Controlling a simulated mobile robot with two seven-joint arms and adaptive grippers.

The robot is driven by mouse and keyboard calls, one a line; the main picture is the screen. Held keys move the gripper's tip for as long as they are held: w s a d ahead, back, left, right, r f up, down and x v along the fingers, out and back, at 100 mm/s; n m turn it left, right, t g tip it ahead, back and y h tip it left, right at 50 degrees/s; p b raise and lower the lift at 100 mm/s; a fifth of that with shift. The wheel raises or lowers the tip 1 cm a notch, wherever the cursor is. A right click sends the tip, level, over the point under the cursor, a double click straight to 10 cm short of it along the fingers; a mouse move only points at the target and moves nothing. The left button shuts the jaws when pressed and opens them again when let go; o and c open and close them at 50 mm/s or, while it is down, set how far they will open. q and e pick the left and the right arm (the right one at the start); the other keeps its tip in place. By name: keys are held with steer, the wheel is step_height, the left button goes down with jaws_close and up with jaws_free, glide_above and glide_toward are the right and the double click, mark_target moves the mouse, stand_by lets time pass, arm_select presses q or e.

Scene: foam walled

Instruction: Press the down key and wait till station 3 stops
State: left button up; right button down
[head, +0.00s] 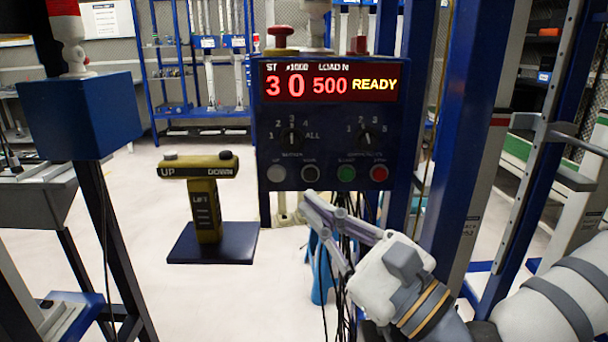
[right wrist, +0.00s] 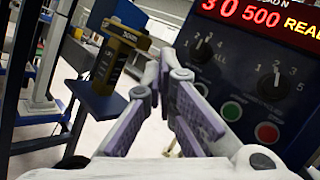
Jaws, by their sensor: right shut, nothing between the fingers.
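The dark control box (head: 330,125) has a red display (head: 330,82) reading ST 3, 0, LOAD N 500 and READY. Its lower row holds a pale button (head: 277,173), a black button (head: 310,173), a green button (head: 346,173) and a red button (head: 379,173); their small labels are hard to read. A yellow T-shaped lift control (head: 205,200) stands left of the box, marked UP and DOWN, with a dark key (head: 225,155) above DOWN. My right gripper (head: 308,205) is shut and empty just below the black button, apparently touching nothing. My left gripper is out of view.
A left selector knob (head: 292,138) and a right knob (head: 366,138) sit above the buttons. A red mushroom button (head: 281,36) tops the box. Cables hang below it. Blue posts (head: 460,130) stand to the right. Floor between the lift control and box is clear.

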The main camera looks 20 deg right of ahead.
mark_target(311, 174)
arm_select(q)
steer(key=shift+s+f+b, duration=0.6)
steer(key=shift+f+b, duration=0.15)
arm_select(e)
steer(key=shift+w+d, duration=0.4)
steer(key=shift+w, duration=1)
steer(key=shift+w+d, duration=0.4)
steer(key=shift+w, duration=1.05)
steer(key=shift+w+d, duration=0.4)
steer(key=shift+w, duration=1)
steer(key=shift+w, duration=0.1)
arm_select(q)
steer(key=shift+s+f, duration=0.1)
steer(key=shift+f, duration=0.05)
arm_select(e)
steer(key=shift+w+d, duration=0.1)
steer(key=shift+w, duration=0.2)
